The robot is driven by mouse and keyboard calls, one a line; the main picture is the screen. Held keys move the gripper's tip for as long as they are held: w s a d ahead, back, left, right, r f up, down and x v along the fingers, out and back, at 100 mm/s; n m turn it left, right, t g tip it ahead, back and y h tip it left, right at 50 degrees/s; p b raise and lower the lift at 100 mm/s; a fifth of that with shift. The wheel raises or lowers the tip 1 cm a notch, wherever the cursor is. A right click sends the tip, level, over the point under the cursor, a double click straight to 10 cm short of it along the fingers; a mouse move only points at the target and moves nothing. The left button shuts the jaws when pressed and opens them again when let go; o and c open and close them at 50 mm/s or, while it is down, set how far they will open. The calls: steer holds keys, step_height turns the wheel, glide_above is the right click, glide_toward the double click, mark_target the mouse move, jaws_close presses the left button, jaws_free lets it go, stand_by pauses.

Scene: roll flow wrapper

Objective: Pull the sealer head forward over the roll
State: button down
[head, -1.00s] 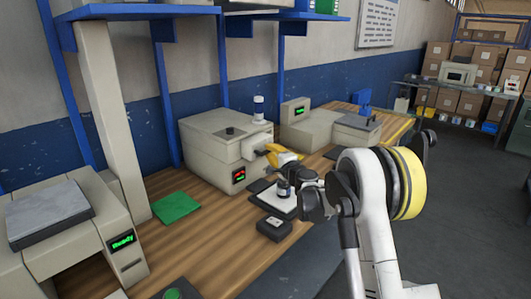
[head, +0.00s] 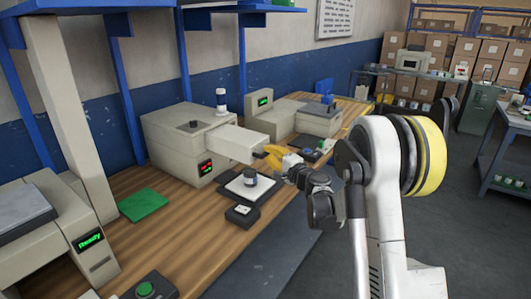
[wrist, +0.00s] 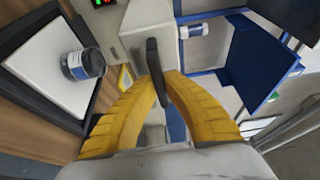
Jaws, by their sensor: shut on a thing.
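The sealer head (head: 240,143), a beige block, stands out from the front of the beige machine body (head: 180,155). A dark handle (wrist: 156,72) is on its front end. My gripper (head: 270,153) has its yellow fingers shut on this handle; the wrist view shows the bar between the fingertips (wrist: 163,82). The small roll (head: 250,176), dark with a pale label, stands on a white plate with a black rim (head: 234,188), in front of and below the head. The wrist view shows the roll (wrist: 83,65) beside the head, uncovered.
A black box (head: 242,215) lies in front of the plate. A green pad (head: 144,204) lies to the left. A white-capped bottle (head: 221,98) stands on the machine. Another machine (head: 290,118) is behind to the right. Open floor lies right of the bench.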

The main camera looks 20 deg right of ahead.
steer(key=shift+d, duration=0.1)
steer(key=c, duration=1.5)
jaws_free()
steer(key=shift+d, duration=0.1)
steer(key=shift+o, duration=0.2)
steer(key=shift+s, duration=0.15)
steer(key=v, duration=1.1)
steer(key=shift+s, duration=0.4)
